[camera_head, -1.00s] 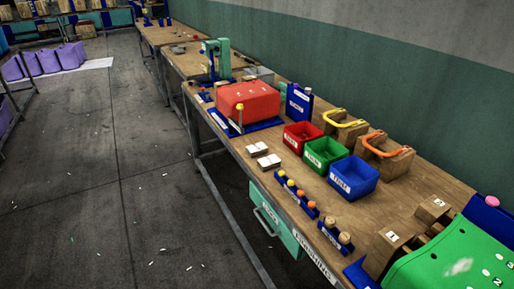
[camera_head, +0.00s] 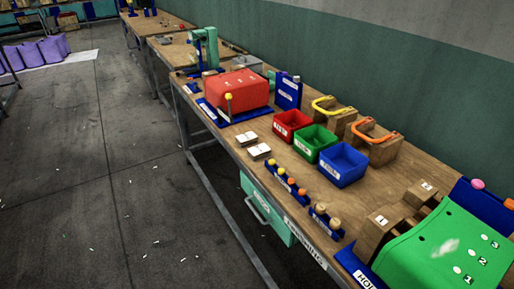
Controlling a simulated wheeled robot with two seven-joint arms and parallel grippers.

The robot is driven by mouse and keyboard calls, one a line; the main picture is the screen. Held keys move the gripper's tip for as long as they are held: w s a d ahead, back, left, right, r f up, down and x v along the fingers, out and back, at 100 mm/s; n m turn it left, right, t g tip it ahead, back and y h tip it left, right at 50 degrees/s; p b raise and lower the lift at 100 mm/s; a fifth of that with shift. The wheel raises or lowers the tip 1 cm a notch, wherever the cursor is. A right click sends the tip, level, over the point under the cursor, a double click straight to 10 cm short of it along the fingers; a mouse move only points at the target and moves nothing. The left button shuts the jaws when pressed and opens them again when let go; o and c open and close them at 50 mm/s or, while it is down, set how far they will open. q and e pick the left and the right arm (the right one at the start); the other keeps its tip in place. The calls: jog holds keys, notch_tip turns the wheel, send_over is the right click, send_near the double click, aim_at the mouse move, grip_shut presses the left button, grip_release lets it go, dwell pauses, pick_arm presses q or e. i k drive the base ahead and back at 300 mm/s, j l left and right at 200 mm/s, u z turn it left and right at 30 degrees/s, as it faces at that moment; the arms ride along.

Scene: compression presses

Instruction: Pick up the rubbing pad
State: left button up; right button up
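Neither of my grippers shows in the head view. I cannot tell for certain which thing is the rubbing pad. Two small white-topped blocks (camera_head: 259,151) lie near the front edge of the workbench (camera_head: 228,170), left of the bins. Two wooden blocks stand behind the bins, one with a yellow handle (camera_head: 334,107) and one with an orange handle (camera_head: 374,132). Short rows of small knobs in blue holders (camera_head: 288,184) stand along the front edge.
Red (camera_head: 291,125), green (camera_head: 314,142) and blue (camera_head: 343,164) bins stand mid-bench. A red press (camera_head: 236,90) is to their left. A green press (camera_head: 446,246) with numbered wooden blocks (camera_head: 381,226) is at the near right. A teal drawer (camera_head: 262,212) hangs below. Grey floor lies open at left.

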aim_at(248, 139)
jog(key=z, duration=3.45)
jog(key=k+j+u, duration=0.1)
jog(key=u, duration=3.35)
jog(key=i+j+z, duration=0.15)
jog(key=i, duration=0.15)
jog(key=i+j+z, duration=0.15)
jog(key=i, duration=0.1)
